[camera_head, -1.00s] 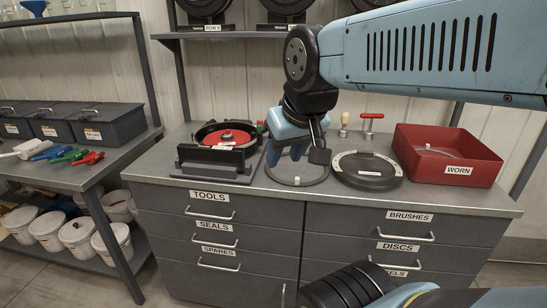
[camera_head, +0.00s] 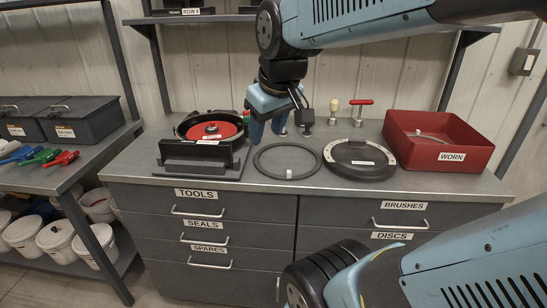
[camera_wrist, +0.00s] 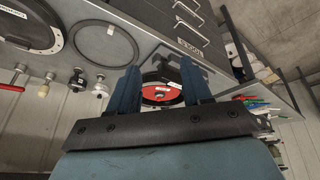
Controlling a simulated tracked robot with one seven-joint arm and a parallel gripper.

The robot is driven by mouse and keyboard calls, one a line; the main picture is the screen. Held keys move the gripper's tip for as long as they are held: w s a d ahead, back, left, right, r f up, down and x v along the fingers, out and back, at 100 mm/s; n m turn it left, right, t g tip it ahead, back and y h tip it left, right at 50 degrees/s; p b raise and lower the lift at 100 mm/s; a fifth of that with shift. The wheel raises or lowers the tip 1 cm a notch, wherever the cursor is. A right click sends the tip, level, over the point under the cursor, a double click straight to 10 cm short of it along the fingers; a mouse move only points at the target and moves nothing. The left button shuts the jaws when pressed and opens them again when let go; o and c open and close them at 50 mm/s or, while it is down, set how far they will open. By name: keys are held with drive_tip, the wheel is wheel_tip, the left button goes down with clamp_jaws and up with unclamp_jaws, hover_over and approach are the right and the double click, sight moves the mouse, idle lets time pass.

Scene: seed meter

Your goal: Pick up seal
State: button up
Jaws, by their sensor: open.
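A thin dark ring, which looks like the seal (camera_head: 287,178), lies flat on the bench top with a small white tag on its near part. It also shows in the wrist view (camera_wrist: 137,45), at upper left. My gripper (camera_head: 267,132) is open and empty, hanging above the bench behind and left of the ring, apart from it. In the wrist view its two blue fingers (camera_wrist: 160,65) are spread, with the red disc of the meter housing seen between them.
The black meter housing (camera_head: 190,168) with a red disc stands left of the ring. A round black lid (camera_head: 360,165) lies close to its right, then the red WORN tray (camera_head: 452,157). Small handled tools (camera_head: 361,108) stand behind. Bare bench lies along the front edge.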

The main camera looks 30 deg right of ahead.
drive_tip(key=w+d+f+n+g, duration=0.5)
drive_tip(key=w+d+f+n, duration=0.5)
drive_tip(key=w+d, duration=0.4)
drive_tip(key=f, duration=0.8)
drive_tip(key=shift+s+a, duration=0.2)
drive_tip(key=shift+a, duration=0.05)
drive_tip(key=shift+w+d+f, duration=0.1)
drive_tip(key=shift+f, duration=1.2)
drive_tip(key=shift+w+d+f, duration=0.1)
drive_tip(key=shift+f, duration=1.15)
clamp_jaws()
